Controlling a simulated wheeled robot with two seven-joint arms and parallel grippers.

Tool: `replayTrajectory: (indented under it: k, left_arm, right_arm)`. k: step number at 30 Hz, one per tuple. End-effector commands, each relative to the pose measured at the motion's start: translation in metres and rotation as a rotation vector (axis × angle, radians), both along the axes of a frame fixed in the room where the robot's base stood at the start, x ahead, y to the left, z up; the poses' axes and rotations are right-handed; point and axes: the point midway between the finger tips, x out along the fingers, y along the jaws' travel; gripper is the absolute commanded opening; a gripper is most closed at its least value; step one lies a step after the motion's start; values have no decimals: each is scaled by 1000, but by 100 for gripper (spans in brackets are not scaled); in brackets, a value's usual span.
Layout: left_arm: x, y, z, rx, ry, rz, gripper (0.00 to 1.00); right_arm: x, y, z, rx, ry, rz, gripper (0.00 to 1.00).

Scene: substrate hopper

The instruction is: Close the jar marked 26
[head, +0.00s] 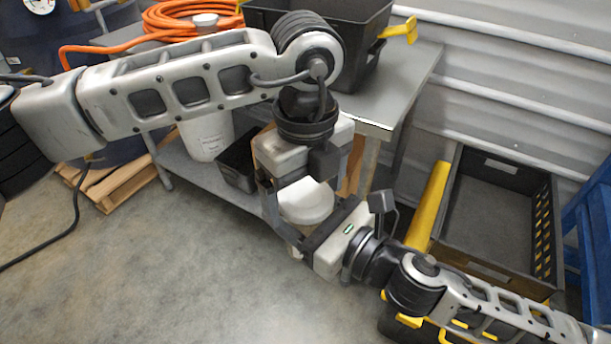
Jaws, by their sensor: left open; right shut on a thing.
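A white, round-topped jar or lid (306,199) is between my two grippers, above the floor in the head view. My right gripper (308,222) reaches in from the lower right and is shut on this white thing. My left gripper (301,182) comes down from above, open, with its fingers close around the top of it; I cannot tell whether they touch. The grippers hide much of the white thing. I cannot tell jar from lid there, and no number 26 is readable.
A grey metal table (411,88) carries a black bin (372,45), an orange hose (170,14) and a small white-topped container (205,19). A white bucket (207,137) stands on its lower shelf. A dark crate (497,200) is at right.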

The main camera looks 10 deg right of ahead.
Motion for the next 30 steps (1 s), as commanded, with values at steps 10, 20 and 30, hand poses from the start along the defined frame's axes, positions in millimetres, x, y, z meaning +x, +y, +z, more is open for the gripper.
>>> replayTrajectory:
  k: [10,20,30]
  left_arm:
    - [0,0,0,0,-1,0,51]
    - [0,0,0,2,-1,-219,41]
    - [0,0,0,2,-1,-285,41]
  right_arm:
    - [0,0,1,1,-3,1,0]
    - [0,0,1,1,-2,0,0]
    - [0,0,1,1,-2,0,0]
